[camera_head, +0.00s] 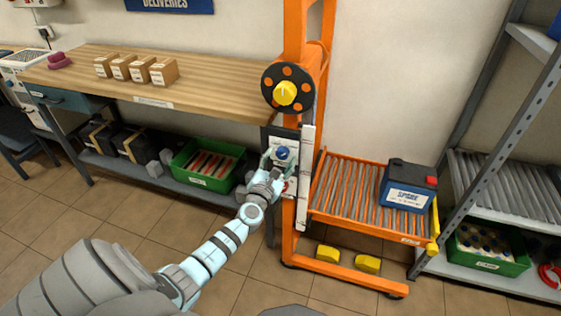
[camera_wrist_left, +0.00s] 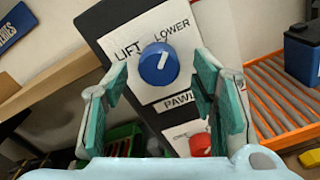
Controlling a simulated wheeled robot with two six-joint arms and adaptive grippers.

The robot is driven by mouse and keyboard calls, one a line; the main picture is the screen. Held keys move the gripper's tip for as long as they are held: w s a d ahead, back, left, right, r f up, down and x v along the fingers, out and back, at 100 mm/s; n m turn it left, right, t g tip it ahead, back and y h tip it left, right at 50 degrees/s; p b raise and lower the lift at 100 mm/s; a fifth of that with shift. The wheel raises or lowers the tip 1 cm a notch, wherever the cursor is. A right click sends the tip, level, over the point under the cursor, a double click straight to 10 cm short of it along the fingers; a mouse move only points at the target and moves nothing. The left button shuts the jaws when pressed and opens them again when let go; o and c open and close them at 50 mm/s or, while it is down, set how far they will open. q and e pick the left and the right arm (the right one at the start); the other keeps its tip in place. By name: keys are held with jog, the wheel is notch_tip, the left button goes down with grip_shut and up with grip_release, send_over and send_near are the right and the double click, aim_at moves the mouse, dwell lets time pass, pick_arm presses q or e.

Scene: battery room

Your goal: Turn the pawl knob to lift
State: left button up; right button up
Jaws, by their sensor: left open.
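The pawl knob is round and blue with a white pointer line, on a white plate of the orange lift's post. In the wrist view the knob (camera_wrist_left: 158,63) sits between the words LIFT at left and LOWER at upper right; its pointer slants up toward LOWER. In the head view the knob (camera_head: 282,153) shows between my fingers. My left gripper (camera_head: 280,160) is open in front of the plate, and in the wrist view its teal-padded fingers (camera_wrist_left: 160,75) stand on either side of the knob, apparently apart from it. My right gripper is out of view.
A red knob (camera_wrist_left: 200,144) sits below on the panel. A yellow-centred handwheel (camera_head: 285,92) is above. A blue battery (camera_head: 408,186) rests on the roller deck (camera_head: 345,190) at right. A wooden bench (camera_head: 200,85) stands left; a metal rack (camera_head: 480,170) stands far right.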

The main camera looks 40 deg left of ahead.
pick_arm(q)
jog(key=shift+w+a, duration=0.2)
jog(key=shift+w, duration=0.3)
jog(key=shift+c, duration=0.4)
jog(key=c, duration=1.1)
jog(key=shift+o, duration=0.2)
